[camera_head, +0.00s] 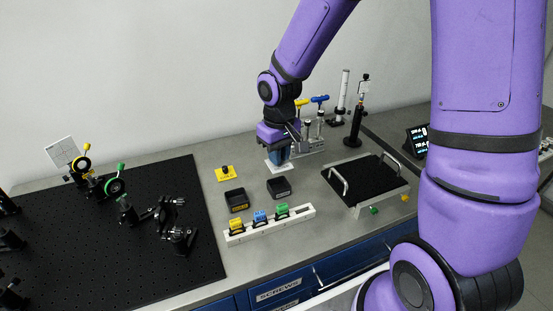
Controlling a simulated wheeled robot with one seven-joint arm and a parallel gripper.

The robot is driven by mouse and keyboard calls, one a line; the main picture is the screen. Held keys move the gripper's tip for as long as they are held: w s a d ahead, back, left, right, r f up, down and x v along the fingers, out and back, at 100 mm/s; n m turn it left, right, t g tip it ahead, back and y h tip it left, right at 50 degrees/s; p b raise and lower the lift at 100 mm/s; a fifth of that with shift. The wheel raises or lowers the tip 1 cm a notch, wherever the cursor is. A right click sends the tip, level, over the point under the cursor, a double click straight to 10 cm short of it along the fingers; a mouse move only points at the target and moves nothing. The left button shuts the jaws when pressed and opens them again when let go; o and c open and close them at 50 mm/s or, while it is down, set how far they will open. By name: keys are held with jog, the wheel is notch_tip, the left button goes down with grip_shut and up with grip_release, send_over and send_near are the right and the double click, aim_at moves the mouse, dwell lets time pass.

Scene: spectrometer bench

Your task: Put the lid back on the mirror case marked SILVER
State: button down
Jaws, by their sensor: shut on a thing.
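Two small dark open-topped cases stand on the grey bench. The left case (237,201) has a yellowish label and the right case (280,189) a faint label; I cannot read either one. A white, flat square lid (272,167) is under my gripper (279,161), just behind the right case. My gripper points down and is shut on the white lid, hiding its middle. I cannot tell whether the lid touches the bench.
A white rack (236,240) with yellow, blue and green pieces stands in front of the cases. A black breadboard (100,265) with optics fills the left. A handled tray (357,210) is at right. A metal holder with coloured-handled tools (309,147) stands close behind my gripper.

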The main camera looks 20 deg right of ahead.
jog(key=shift+f, duration=3.1)
jog(key=shift+f, duration=0.15)
jog(key=c, duration=0.5)
grip_release()
jog(key=shift+r, duration=3.5)
jog(key=shift+c, duration=0.5)
